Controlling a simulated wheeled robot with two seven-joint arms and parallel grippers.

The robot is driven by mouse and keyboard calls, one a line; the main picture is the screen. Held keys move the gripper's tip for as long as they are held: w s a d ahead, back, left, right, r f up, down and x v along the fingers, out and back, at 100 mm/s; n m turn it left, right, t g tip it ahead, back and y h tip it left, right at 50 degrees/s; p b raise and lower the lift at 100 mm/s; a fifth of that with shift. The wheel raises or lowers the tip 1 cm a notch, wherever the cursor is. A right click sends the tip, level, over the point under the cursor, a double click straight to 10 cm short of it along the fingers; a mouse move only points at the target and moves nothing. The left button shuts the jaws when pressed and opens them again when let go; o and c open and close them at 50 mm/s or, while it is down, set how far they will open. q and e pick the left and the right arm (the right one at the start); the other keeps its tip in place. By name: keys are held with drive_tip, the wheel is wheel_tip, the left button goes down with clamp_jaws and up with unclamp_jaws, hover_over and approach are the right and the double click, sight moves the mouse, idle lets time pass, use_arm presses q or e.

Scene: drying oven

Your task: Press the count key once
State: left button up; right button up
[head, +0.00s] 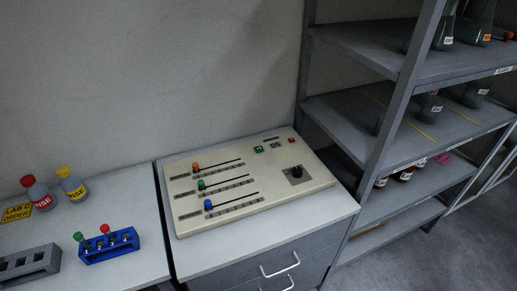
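A beige control panel (318,181) lies on the grey cabinet top, slightly turned. Near its back right edge are a green key (259,149), a small dark display (275,146) that seems to read 05, and a red key (292,140). I cannot read which key is the count key. A black knob (296,172) is at the right. Neither of my grippers is in view.
A blue rack (110,250) with green- and red-capped tubes stands on the left bench, near a grey rack (28,264) and red- and yellow-capped bottles (71,184). A metal shelf unit (395,110) with glassware rises at the right. Space above the panel is clear.

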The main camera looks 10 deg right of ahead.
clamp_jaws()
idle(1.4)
